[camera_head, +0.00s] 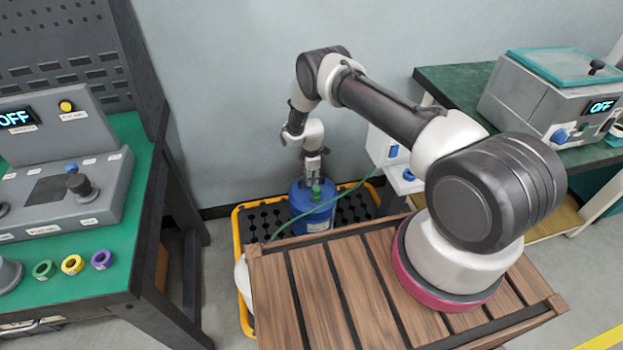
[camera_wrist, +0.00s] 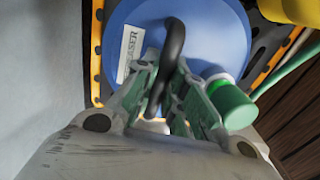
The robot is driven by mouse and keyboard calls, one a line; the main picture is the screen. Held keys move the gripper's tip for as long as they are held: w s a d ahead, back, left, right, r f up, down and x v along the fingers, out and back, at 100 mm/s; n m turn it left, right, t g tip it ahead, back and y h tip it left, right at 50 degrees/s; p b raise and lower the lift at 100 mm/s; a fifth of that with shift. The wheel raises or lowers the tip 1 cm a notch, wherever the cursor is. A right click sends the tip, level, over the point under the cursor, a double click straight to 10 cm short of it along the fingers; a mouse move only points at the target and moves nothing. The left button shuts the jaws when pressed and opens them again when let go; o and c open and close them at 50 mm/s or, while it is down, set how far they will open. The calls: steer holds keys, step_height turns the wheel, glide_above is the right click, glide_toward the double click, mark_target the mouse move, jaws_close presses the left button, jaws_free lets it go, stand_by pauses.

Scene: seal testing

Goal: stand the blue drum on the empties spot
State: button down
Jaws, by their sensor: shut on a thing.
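The blue drum (camera_head: 312,212) stands upright over the black grated pallet with a yellow rim (camera_head: 265,222), low between the two benches. In the wrist view the drum's blue top (camera_wrist: 205,30) shows a white label, a black loop handle and a green cap (camera_wrist: 232,104). My gripper (camera_head: 313,172) is above the drum; in the wrist view my gripper (camera_wrist: 172,92) is shut on the black handle. I cannot tell whether the drum's base touches the grate. No marked empties spot can be made out.
A green-topped bench (camera_head: 120,265) with a control box stands at left. A slatted wooden top (camera_head: 330,290) lies in front of the pallet. A green hose (camera_head: 345,193) runs beside the drum. Another bench (camera_head: 455,85) with a machine is at right. A wall is close behind.

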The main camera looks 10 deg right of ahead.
steer(key=shift+f, duration=0.2)
stand_by(0.3)
steer(key=c, duration=1.4)
jaws_free()
steer(key=shift+r, duration=3.5)
